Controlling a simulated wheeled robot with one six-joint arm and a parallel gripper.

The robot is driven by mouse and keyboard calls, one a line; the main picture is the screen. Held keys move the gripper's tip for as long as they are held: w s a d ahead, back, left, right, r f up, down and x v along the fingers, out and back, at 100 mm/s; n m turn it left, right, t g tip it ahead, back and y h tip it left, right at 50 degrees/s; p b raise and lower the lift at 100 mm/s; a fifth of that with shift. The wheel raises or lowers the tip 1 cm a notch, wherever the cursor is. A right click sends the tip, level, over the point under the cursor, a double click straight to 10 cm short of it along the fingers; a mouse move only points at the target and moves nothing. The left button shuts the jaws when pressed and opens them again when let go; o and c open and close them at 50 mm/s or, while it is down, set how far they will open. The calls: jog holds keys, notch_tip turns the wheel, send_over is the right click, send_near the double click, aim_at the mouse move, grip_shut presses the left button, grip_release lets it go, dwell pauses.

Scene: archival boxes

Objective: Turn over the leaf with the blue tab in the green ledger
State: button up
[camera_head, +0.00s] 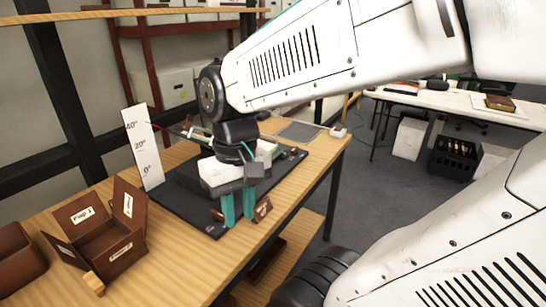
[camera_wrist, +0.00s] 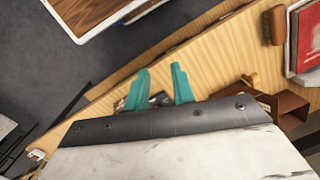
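My gripper (camera_head: 238,208) points down over the front edge of a black mat on the wooden table. Its two teal fingers stand apart, with nothing clearly held between them. They also show apart in the wrist view (camera_wrist: 160,72), with a dark and grey object partly hidden behind them. I cannot make out a green ledger, its leaf or a blue tab in either view. My arm hides part of the table in the head view.
A small brown labelled piece (camera_head: 263,209) is close beside my fingers. A brown box with open flaps (camera_head: 108,240) stands at the left. A red item (camera_wrist: 308,38) lies at right in the wrist view.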

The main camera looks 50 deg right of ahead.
jog(key=w+d+f+m+t+y, duration=0.5)
jog(key=w+d+f+m+y, duration=0.5)
jog(key=w+d+m, duration=0.1)
jog(key=w+d+f+m+t+h, duration=0.25)
jog(key=d+t, duration=0.25)
jog(key=d, duration=0.4)
jog(key=w+d+f+m+t+h, duration=0.15)
jog(key=d+m+t+h, duration=0.25)
jog(key=d, duration=0.4)
jog(key=w+d+f+m+t+h, duration=0.25)
jog(key=d+m+t, duration=0.2)
jog(key=d, duration=0.45)
jog(key=shift+n, duration=0.4)
jog(key=w, duration=0.5)
jog(key=w+a+r, duration=0.1)
jog(key=w, duration=0.1)
jog(key=shift+w, duration=0.2)
grip_shut()
jog(key=shift+f, duration=0.1)
